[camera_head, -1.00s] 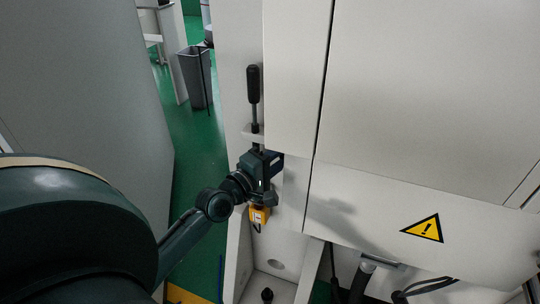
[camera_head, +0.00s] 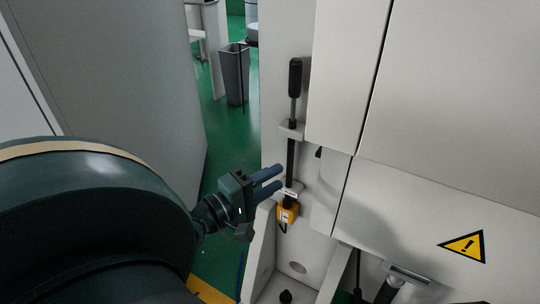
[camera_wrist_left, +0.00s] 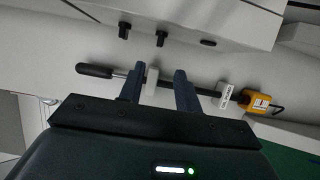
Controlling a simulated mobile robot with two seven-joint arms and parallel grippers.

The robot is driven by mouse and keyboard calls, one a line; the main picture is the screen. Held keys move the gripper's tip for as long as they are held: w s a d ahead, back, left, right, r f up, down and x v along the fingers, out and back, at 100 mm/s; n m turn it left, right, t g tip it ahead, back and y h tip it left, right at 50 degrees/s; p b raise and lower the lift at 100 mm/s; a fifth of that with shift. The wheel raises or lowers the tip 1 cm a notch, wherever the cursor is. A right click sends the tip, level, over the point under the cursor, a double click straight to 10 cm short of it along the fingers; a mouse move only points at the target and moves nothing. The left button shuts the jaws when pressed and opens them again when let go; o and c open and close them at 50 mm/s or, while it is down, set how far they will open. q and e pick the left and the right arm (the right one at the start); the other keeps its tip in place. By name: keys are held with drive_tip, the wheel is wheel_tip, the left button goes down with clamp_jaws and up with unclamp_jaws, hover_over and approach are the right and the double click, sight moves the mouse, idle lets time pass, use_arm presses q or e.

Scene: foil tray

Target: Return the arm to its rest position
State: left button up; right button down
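My left gripper (camera_head: 268,180) is in the head view, left of a vertical rod with a black handle (camera_head: 295,78) on the grey machine. Its two blue-grey fingers are apart with nothing between them, pointing toward the rod. In the left wrist view my left gripper (camera_wrist_left: 158,92) also shows two separated fingers, with the rod and its black handle (camera_wrist_left: 95,71) running across beyond them. A yellow box (camera_head: 287,212) sits at the rod's lower end; it also shows in the left wrist view (camera_wrist_left: 257,102). My right gripper is not in view.
The grey machine cabinet (camera_head: 440,90) with a warning triangle (camera_head: 463,246) fills the right side. A grey panel (camera_head: 110,80) stands at the left. A grey bin (camera_head: 234,75) stands on the green floor (camera_head: 222,135), which is open between them.

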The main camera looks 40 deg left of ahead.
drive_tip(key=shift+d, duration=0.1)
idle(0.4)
